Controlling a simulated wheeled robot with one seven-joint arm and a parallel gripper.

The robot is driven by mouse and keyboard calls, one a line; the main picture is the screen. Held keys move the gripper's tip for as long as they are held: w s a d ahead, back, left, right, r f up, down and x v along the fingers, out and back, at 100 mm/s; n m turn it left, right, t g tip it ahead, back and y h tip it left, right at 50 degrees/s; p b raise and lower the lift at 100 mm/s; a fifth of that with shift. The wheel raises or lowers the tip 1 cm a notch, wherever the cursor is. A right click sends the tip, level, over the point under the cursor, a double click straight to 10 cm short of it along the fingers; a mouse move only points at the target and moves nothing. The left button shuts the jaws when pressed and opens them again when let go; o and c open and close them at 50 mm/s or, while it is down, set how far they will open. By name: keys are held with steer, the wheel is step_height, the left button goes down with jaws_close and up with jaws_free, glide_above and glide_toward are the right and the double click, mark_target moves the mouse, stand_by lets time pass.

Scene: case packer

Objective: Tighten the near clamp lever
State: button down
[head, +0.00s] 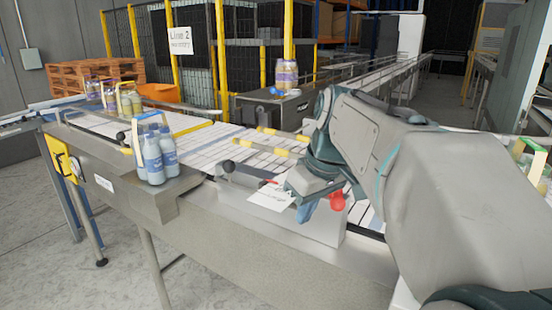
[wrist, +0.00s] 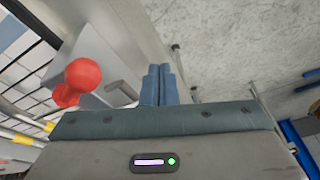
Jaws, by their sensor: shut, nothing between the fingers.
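A red clamp lever knob (head: 338,201) shows at the near edge of the conveyor in the head view, just right of my gripper (head: 305,212). In the wrist view the red knob (wrist: 82,76) is left of my gripper (wrist: 158,70), with a gap between them. A short grey metal rod (wrist: 121,90) lies between the two. My blue fingers are together, empty and apart from the knob. The lever's arm and pivot are mostly hidden, so its angle cannot be told.
A white sheet (head: 270,198) lies on the near ledge, beside a dark grey bar with a black knob (head: 228,166). Blue bottles (head: 153,160) stand left on the machine. Yellow-tipped rods (head: 262,148) lie over the slatted conveyor. The floor in front is clear.

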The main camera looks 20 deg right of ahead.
mark_target(337, 197)
steer(key=w+d+r+n+p, duration=0.1)
steer(key=d+r+n+p, duration=0.15)
steer(key=r, duration=0.45)
steer(key=w+d+r+n+p, duration=0.1)
steer(key=d+r, duration=0.2)
steer(key=r, duration=0.4)
step_height(337, 197, down, 11)
steer(key=p, duration=0.1)
steer(key=shift+d+t+y+p, duration=0.2)
steer(key=shift+t+y+p, duration=0.1)
steer(key=shift+y+p, duration=0.1)
steer(key=shift+s, duration=0.15)
